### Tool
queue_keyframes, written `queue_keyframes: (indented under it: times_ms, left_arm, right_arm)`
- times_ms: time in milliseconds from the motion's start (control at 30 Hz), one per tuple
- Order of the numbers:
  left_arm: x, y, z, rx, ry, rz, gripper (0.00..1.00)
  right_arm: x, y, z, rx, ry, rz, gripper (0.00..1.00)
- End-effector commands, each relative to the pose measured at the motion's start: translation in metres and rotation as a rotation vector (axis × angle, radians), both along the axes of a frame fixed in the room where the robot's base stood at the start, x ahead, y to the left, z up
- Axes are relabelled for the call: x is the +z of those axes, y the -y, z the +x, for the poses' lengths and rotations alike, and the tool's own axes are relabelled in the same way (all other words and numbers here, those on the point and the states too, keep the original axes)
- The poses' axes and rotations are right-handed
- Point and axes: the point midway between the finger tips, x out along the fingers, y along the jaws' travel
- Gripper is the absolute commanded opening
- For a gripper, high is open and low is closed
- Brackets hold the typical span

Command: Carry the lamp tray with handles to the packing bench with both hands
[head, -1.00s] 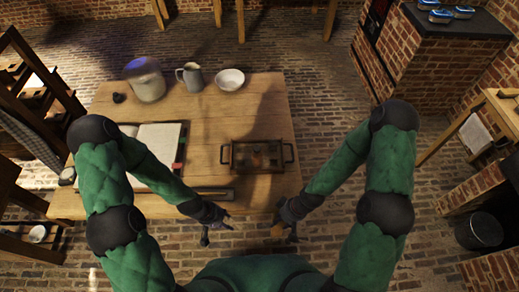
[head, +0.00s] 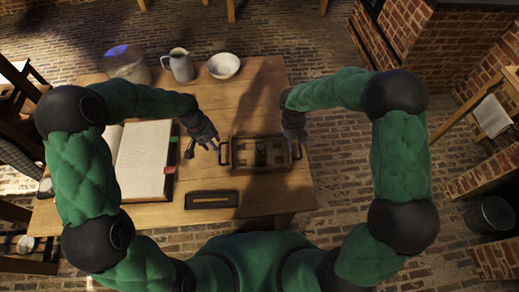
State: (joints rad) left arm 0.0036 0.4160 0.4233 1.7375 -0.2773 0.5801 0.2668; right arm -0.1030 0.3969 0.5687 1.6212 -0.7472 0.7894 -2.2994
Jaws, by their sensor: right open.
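The lamp tray (head: 243,157) is a dark brown rectangle with a dark handle at each end. It sits on the wooden table, with a dark lamp-like object (head: 261,152) in its middle. My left gripper (head: 203,150) is just left of the tray's left handle (head: 222,153); its fingers are spread and hold nothing. My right gripper (head: 294,146) is over the tray's right handle (head: 298,151) and hides part of it. Its fingers are open; I cannot tell whether they touch the handle.
The wooden table (head: 235,109) also bears an open book (head: 145,160), a dark slotted bar (head: 211,199), a grey jug (head: 180,66), a white bowl (head: 223,66) and a large jar (head: 126,65). A bin (head: 490,216) stands on the brick floor at right.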

Motion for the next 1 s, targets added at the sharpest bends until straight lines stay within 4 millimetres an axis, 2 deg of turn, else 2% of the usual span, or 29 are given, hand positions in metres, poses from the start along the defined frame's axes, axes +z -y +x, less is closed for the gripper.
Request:
queue_keyframes:
  times_ms: [167,567,767,1000]
  left_arm:
    - [0.007,-0.002,0.007,-0.005,0.005,0.017,0.46]
    - [0.006,-0.002,0.007,-0.004,0.004,0.018,0.46]
    - [-0.014,0.002,0.006,-0.005,0.001,0.018,0.46]
    - [-0.054,0.009,0.006,-0.005,0.000,0.018,0.46]
  right_arm:
    - [0.009,0.006,0.010,0.130,-0.002,-0.048,0.47]
    - [0.009,0.007,0.011,0.140,-0.004,-0.051,0.47]
    - [-0.011,0.011,0.010,0.141,-0.007,-0.051,0.47]
    - [-0.051,0.020,0.010,0.139,-0.007,-0.050,0.47]
